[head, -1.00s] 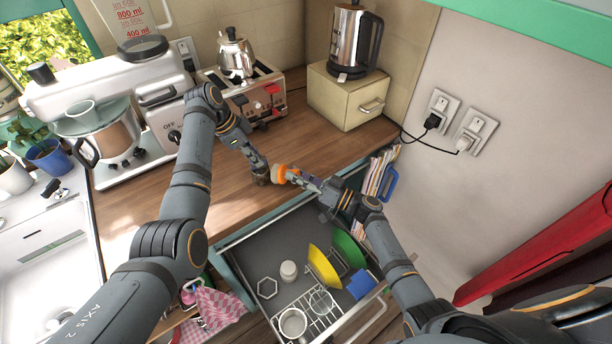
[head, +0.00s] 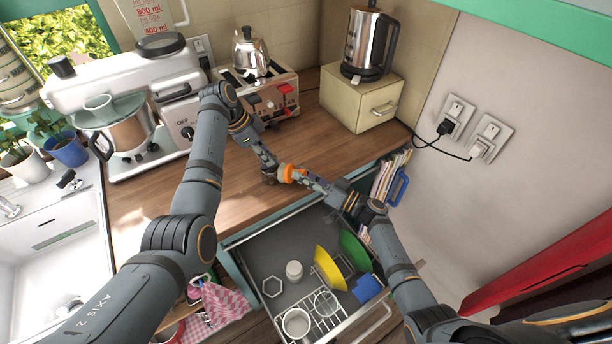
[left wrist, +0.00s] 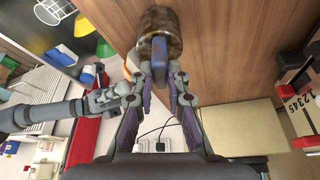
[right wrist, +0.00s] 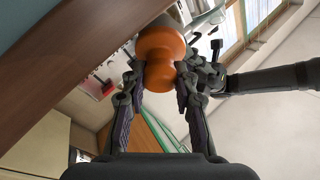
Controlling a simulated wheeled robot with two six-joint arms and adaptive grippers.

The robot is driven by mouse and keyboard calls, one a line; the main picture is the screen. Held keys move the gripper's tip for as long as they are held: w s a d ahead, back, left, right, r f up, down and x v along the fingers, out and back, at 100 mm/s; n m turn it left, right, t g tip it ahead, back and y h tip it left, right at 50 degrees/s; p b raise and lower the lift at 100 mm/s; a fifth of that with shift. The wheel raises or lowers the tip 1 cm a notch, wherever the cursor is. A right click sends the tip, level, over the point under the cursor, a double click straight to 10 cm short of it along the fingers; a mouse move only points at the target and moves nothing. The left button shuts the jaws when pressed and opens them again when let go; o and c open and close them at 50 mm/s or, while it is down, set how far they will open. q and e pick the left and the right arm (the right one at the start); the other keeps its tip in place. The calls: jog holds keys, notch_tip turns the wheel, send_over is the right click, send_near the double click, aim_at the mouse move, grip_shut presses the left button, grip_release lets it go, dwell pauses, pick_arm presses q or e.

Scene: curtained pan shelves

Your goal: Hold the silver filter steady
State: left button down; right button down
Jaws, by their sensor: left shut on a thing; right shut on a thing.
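A small shiny cylinder (left wrist: 158,28), brownish with reflections and probably the silver filter, is above the wooden counter in the left wrist view. A blue part (left wrist: 160,68) extends from it between the fingers of my left gripper (left wrist: 160,78), which is shut on it. In the head view the cylinder (head: 269,178) is small and dark. My right gripper (right wrist: 160,78) is shut on a rounded orange piece (right wrist: 160,45). In the head view the orange piece (head: 287,173) is right beside the cylinder; whether they touch is unclear.
An open drawer (head: 262,258) below the counter holds a yellow dish (head: 329,268), a green dish (head: 355,250), a white cup (head: 296,323) and a rack. A toaster (head: 272,98), kettle (head: 368,45) and mixer (head: 125,90) stand behind. The wooden counter (head: 325,145) has free room.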

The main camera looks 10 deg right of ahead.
jog(key=shift+w+a, duration=0.15)
jog(key=shift+a, duration=0.1)
jog(key=shift+w, duration=0.1)
